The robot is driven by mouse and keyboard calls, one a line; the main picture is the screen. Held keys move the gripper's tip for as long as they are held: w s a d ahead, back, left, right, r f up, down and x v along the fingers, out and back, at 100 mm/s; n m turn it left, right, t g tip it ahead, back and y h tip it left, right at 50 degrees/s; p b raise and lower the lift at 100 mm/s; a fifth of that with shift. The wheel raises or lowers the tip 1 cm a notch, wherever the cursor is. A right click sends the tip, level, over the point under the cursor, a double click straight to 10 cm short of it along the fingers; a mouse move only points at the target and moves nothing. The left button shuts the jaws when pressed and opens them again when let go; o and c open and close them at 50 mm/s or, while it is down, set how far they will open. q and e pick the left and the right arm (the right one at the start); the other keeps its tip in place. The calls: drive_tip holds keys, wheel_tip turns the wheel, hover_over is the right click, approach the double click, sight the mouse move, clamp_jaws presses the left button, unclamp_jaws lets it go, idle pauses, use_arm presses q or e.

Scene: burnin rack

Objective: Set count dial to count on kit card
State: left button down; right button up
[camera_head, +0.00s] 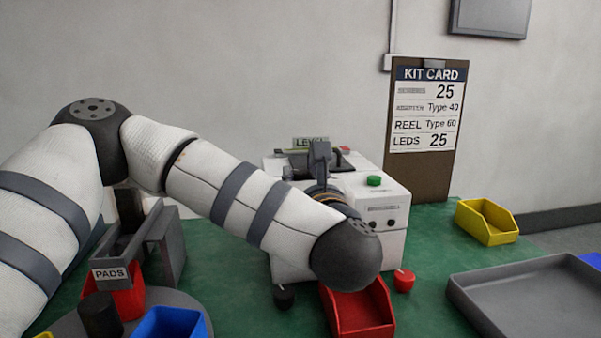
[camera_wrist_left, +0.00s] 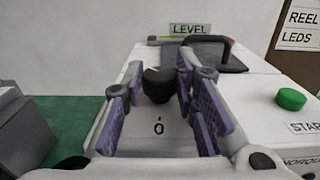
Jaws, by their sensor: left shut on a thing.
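The kit card (camera_head: 425,140) stands upright on a brown board behind the bench. It reads REEL Type 60 and LEDS 25; two upper rows show 25 and Type 40, their labels blurred. The black count dial (camera_wrist_left: 158,86) is on the white machine (camera_head: 396,240), with a 0 (camera_wrist_left: 159,128) on the near side of it. My left gripper (camera_wrist_left: 160,92) has its purple-padded fingers on either side of the dial and is shut on it. In the head view my left arm hides the dial. My right gripper is not in view.
The machine has a green button (camera_head: 374,181) and a LEVEL label (camera_wrist_left: 190,29). A red bin (camera_head: 362,312) stands in front, a yellow bin (camera_head: 487,222) and a grey tray (camera_head: 530,300) at right. A PADS holder (camera_head: 112,273) and a blue bin (camera_head: 170,322) are at left.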

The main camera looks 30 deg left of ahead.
use_arm(q)
drive_tip(key=shift+f, duration=0.15)
drive_tip(key=c, duration=1.3)
unclamp_jaws()
drive_tip(key=shift+d, duration=0.1)
drive_tip(key=v, duration=1.2)
